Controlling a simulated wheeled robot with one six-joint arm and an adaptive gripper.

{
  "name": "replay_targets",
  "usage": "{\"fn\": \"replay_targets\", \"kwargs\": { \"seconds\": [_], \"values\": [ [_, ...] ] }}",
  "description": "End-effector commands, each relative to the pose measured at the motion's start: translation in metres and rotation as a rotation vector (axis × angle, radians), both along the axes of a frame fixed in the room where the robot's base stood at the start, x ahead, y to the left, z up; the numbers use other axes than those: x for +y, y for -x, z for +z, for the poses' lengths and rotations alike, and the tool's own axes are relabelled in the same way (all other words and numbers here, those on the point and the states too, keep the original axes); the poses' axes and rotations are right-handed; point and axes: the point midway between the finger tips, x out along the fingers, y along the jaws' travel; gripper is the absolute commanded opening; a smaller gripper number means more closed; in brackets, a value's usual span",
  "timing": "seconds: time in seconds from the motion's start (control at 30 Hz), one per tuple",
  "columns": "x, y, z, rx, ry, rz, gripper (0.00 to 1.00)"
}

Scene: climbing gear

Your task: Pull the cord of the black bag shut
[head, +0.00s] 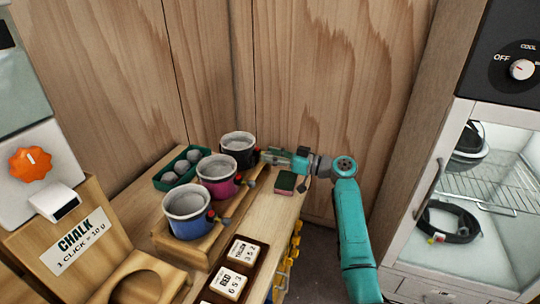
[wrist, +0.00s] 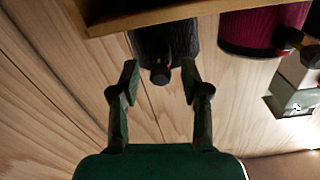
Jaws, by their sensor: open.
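The black bag (head: 238,148) stands open at the back end of the wooden stand, with its pale inside showing. In the wrist view, its dark side (wrist: 165,38) hangs in from the top. A dark round cord end (wrist: 160,75) sticks out from it toward my gripper. My gripper (head: 268,155) reaches in from the right, close beside the bag. In the wrist view, my gripper (wrist: 160,80) is open, with one finger on each side of the cord end. Neither finger clearly touches it. In the head view the gripper hides the cord end.
The pink bag (head: 217,178) and blue bag (head: 187,213) stand nearer on the wooden stand (head: 190,248), their cord ends jutting right. A green tray (head: 164,180) of grey balls lies left. A small green-topped box (head: 285,182) sits below my gripper. The wooden wall (head: 310,70) is close behind.

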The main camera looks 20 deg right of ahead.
Motion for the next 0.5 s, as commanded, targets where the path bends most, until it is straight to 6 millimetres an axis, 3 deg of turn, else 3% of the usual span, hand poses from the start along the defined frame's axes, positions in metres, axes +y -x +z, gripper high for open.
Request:
{"fn": "replay_targets", "kwargs": {
  "seconds": [0.37,0.4,0.5],
  "values": [
    [0.0057,-0.0043,-0.0003,0.0,0.0,-0.001,0.46],
    [0.0057,-0.0043,-0.0003,0.0,0.0,-0.001,0.44],
    [0.0057,-0.0042,-0.0002,0.0,0.0,-0.001,0.19]
  ]
}}
